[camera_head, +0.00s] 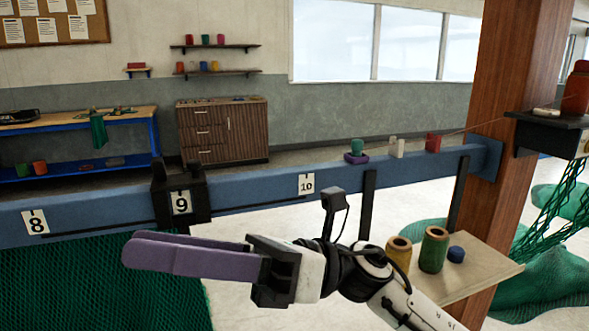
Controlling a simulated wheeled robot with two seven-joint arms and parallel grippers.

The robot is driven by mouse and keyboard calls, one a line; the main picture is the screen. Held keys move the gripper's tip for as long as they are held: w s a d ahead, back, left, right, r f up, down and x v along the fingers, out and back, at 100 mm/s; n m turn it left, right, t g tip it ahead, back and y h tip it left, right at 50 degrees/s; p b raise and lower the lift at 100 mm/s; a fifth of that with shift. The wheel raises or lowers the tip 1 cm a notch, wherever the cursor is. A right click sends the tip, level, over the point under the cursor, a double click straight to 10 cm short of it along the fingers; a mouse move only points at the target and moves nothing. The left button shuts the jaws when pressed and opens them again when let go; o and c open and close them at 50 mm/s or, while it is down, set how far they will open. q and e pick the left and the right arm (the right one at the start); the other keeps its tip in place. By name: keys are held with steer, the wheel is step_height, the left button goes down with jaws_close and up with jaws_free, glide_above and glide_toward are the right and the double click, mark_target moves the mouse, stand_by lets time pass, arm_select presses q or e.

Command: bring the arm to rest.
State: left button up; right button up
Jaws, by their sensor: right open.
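My right arm comes in from the bottom right. Its gripper (140,246) has purple fingers that point left, in front of the blue rail (240,198) and over the green net. The fingers are seen from the side, one partly behind the other, and nothing shows between them. The gripper is open and empty. My left gripper is not in view.
A green net (100,285) hangs below the rail. A small shelf (485,270) at the right holds spools. A wooden post (520,90) stands at the right, with a black bracket shelf (545,119).

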steer(key=w+d+f+m+t+h, duration=0.2)
steer(key=w+d+f+m+t, duration=0.2)
steer(key=f+m+t, duration=0.5)
steer(key=w+d+f+m+t+h, duration=0.25)
steer(key=w+d+m+t, duration=0.35)
steer(key=m, duration=0.7)
steer(key=w+d+f+m+t+h, duration=0.25)
steer(key=f+m+t, duration=0.35)
steer(key=m+t, duration=0.35)
steer(key=s+d+f+m+g+h, duration=0.1)
steer(key=d+f+m+h, duration=0.35)
steer(key=f, duration=0.45)
steer(key=s+d+f+m+g+h, duration=0.1)
steer(key=d+f+m+h, duration=0.2)
steer(key=f+m, duration=0.4)
steer(key=s+d+f+m+g+h, duration=0.2)
steer(key=s+d+f+m+g, duration=0.1)
steer(key=s+f, duration=0.7)
steer(key=s+d+f+m+g+h, duration=0.2)
steer(key=s+d+f+m+g, duration=0.2)
steer(key=s+f, duration=0.6)
step_height(320, 180, down, 2)
steer(key=d, duration=0.2)
steer(key=shift+d+f+m+g, duration=0.2)
steer(key=shift+d+m+g, duration=0.1)
steer(key=shift+g, duration=0.05)
